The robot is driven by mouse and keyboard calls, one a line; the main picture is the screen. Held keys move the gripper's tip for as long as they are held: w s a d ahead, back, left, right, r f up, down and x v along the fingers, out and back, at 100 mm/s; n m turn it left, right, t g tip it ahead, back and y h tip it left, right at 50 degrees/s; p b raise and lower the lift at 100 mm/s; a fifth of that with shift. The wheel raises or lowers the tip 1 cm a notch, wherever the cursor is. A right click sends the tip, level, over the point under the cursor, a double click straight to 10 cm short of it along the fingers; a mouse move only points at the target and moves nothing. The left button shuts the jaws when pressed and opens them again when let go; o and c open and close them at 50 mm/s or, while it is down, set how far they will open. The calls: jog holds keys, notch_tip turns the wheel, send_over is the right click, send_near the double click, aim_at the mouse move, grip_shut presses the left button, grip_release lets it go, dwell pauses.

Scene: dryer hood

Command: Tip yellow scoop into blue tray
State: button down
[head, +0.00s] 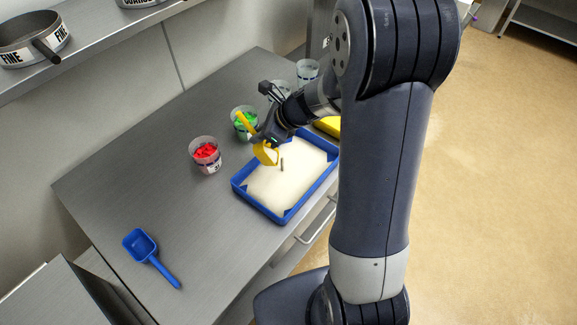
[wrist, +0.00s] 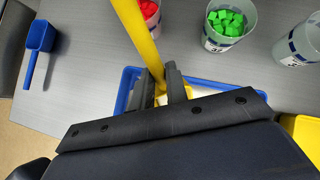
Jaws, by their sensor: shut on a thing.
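The yellow scoop (head: 265,153) is held by its handle in my gripper (head: 267,141), which is shut on it. In the head view the scoop's bowl hangs over the blue tray (head: 283,218), near its back left part. The tray has a white lining or fill, and a small dark mark shows on it beside the scoop. In the wrist view the yellow handle (wrist: 138,35) runs up between the fingers (wrist: 164,86). The scoop's bowl is mostly hidden there by my gripper, and its contents cannot be made out.
A cup of red pieces (head: 205,155) and a cup of green pieces (head: 244,122) stand behind the tray. A clear cup (head: 307,71) stands farther back. A blue scoop (head: 141,245) lies at the left. A yellow thing (head: 328,125) is partly hidden behind my arm. The counter's left middle is clear.

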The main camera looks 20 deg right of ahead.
jog(key=shift+s+d+r+y+b, duration=0.2)
jog(key=shift+d+y+b, duration=0.4)
jog(key=shift+b, duration=0.75)
jog(key=shift+s+d+r+t+y+b, duration=0.1)
jog(key=shift+s+d+t+y+b, duration=0.2)
jog(key=shift+d+b, duration=0.4)
jog(key=shift+s+d+r+t+y+b, duration=0.1)
jog(key=shift+s+d+t+y+b, duration=0.1)
jog(key=shift+d+y+b, duration=0.35)
jog(key=shift+s+d+m+t+y+b, duration=0.15)
jog(key=shift+s+d+t+y+b, duration=0.15)
jog(key=shift+d+y+b, duration=0.45)
jog(key=shift+s+d+m+t+y+b, duration=0.15)
jog(key=shift+d+t+y+b, duration=0.15)
jog(key=shift+d+y+b, duration=0.5)
jog(key=shift+s+d+m+t+y+b, duration=0.1)
jog(key=shift+s+d+t+y+b, duration=0.2)
jog(key=shift+d+b, duration=0.5)
dwell(0.8)
